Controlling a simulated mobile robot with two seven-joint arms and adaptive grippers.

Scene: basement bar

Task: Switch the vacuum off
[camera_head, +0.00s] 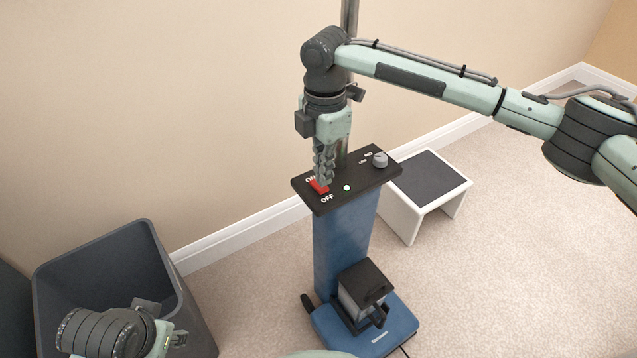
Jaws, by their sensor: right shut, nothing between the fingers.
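The upright vacuum (343,235) is blue and stands on the carpet near the wall. Its black top panel (362,184) carries a red switch (319,187) between the labels ON and OFF, a lit greenish-white light (347,188) and a grey knob (380,160). My right gripper (322,181) points down at the red switch from above, shut and empty. Its fingertips are at the switch and cover part of it; I cannot tell if they touch. Part of my left arm shows at the lower left, with what looks like the left gripper (178,339) at its end; its fingers are unclear.
A grey bin (60,262) stands at the lower left, behind my left arm. A white step stool (400,215) with a dark top stands right of the vacuum. A metal pole (349,20) rises behind the panel. Carpet at the right is clear.

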